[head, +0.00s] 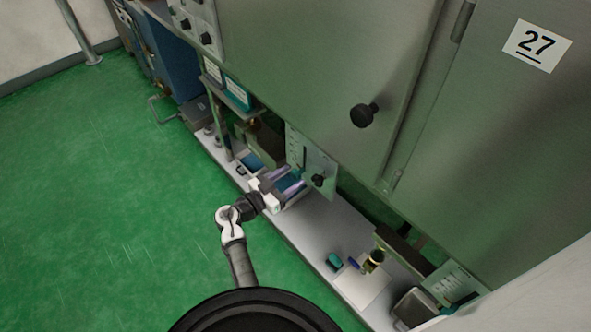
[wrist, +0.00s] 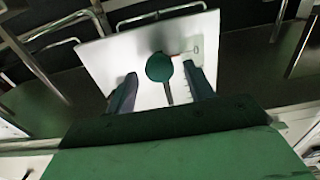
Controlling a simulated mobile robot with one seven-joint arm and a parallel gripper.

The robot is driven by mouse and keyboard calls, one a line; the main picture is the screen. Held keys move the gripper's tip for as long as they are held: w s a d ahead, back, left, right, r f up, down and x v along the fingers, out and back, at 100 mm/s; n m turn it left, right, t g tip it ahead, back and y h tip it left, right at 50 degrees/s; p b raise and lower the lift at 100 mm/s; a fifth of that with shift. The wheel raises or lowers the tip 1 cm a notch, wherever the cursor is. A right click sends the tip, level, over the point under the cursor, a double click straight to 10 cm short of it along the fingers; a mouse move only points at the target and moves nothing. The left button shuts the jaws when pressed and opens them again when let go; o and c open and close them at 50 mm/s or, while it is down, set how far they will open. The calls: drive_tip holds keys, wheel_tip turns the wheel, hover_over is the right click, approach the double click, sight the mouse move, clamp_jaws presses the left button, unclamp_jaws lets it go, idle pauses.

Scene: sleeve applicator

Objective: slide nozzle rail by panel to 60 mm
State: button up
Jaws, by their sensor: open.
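A pale panel (head: 313,158) with small markings, a dark vertical slot and a dark round knob (head: 318,181) stands on the machine's front in the head view. The wrist view shows a white panel (wrist: 105,55) ahead, with a dark green round knob (wrist: 159,66) and a thin dark stem below it. My gripper (wrist: 161,85) is open, with one finger on each side of the knob in the picture. I cannot tell whether the fingers touch it or still stand short of it. In the head view my gripper (head: 290,186) is small beside the panel. I cannot read a millimetre scale or identify the rail.
A grey ledge (head: 305,232) runs along the machine's base. A second panel (head: 452,283) with a dark handle, a metal container (head: 411,306) and small parts stand at lower right. A steel door (head: 490,110) marked 27 rises above. Green floor (head: 90,190) is clear on the left.

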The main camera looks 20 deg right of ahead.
drive_tip(key=shift+x, duration=1.4)
drive_tip(key=shift+c, duration=0.4)
